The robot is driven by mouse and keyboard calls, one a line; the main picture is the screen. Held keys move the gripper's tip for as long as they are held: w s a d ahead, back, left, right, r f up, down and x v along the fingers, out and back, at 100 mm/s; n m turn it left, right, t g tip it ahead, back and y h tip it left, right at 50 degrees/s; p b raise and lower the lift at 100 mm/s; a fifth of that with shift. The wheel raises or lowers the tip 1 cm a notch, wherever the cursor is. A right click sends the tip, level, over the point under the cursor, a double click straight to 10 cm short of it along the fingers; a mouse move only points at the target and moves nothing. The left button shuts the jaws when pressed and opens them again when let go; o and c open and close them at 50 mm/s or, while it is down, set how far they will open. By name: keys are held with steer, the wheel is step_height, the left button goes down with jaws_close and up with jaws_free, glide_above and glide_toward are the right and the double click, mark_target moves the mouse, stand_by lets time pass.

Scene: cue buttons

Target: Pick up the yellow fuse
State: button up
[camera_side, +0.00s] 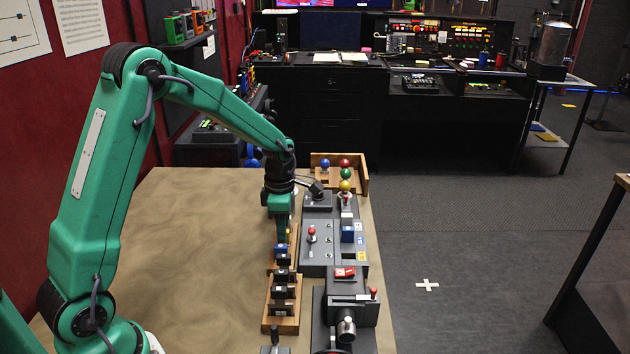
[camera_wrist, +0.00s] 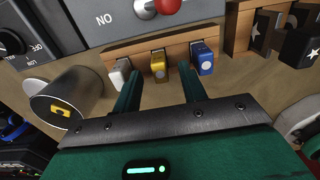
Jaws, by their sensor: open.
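The yellow fuse (camera_wrist: 158,65) stands in a wooden rack (camera_wrist: 120,52), between a white fuse (camera_wrist: 120,74) on its left and a blue fuse (camera_wrist: 203,60) on its right in the wrist view. My gripper (camera_wrist: 160,74) is open. One finger points between the white and yellow fuses, the other between the yellow and blue ones. I see no contact with the yellow fuse. In the side view my gripper (camera_side: 281,234) points down over the far part of the rack, and the blue fuse (camera_side: 281,249) shows just in front of it. The yellow fuse is not clear there.
A grey panel (camera_wrist: 85,25) with a red-topped lever (camera_wrist: 165,6) stands just behind the rack. A metal cylinder (camera_wrist: 68,98) with a yellow mark is at left. Another wooden rack (camera_side: 283,325) with dark blocks is nearer the side camera. The table's left part (camera_side: 190,240) is clear.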

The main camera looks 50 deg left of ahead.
steer(key=shift+f, duration=1.4)
jaws_close()
